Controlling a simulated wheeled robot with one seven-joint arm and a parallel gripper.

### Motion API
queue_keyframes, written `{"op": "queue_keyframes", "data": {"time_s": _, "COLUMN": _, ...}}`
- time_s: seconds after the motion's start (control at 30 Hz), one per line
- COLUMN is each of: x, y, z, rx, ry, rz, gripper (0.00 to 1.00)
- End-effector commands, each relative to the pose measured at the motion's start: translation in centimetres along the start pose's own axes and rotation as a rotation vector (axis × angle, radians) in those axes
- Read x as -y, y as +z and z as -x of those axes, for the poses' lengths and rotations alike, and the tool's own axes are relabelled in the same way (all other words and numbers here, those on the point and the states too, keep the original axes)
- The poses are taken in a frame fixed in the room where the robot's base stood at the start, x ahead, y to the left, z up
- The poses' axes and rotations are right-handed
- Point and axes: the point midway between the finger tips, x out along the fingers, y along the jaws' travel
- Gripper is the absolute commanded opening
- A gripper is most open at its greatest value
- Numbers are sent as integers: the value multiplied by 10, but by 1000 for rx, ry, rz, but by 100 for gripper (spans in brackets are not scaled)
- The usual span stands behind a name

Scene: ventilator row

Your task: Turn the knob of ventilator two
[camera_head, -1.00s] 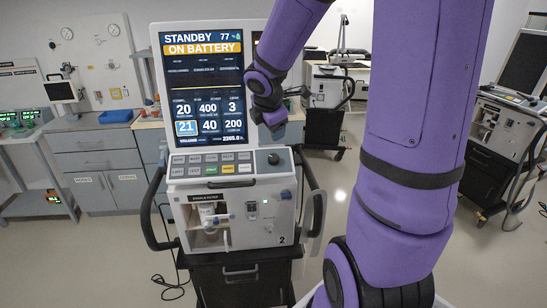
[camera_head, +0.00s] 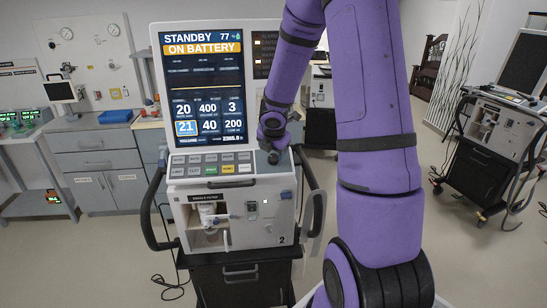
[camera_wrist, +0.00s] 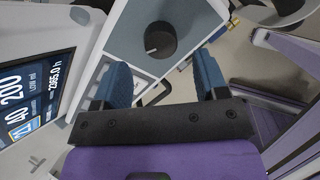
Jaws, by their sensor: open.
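Ventilator two (camera_head: 262,238) stands upright in the middle of the head view, with a "2" on its lower front. Its tall screen (camera_head: 203,100) reads STANDBY, ON BATTERY and has the field 21 highlighted. In the wrist view the dark round knob (camera_wrist: 161,40), with a pale pointer mark, sits on a grey-blue panel just beyond my fingertips. My gripper (camera_wrist: 163,68) is open, its two blue fingers set apart on either side below the knob in the picture. They do not enclose it. In the head view my gripper (camera_head: 272,150) is over the knob's corner and largely hides it.
A row of coloured buttons (camera_head: 211,163) lies left of the knob. Dark side handles (camera_head: 314,205) curve out from ventilator two. Another ventilator (camera_head: 497,125) stands at the right, and counters (camera_head: 100,165) line the left. Open floor shows at the lower left.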

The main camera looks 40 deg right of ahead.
Motion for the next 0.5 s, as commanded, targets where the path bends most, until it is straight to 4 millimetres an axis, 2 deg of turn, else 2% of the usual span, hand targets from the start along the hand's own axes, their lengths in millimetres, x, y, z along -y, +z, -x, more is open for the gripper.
{"op": "queue_keyframes", "data": {"time_s": 0.2, "x": 0, "y": 0, "z": -25, "rx": -1, "ry": -2, "rz": 1, "gripper": 67}}
{"op": "queue_keyframes", "data": {"time_s": 0.5, "x": 0, "y": 0, "z": -42, "rx": 0, "ry": -1, "rz": 1, "gripper": 67}}
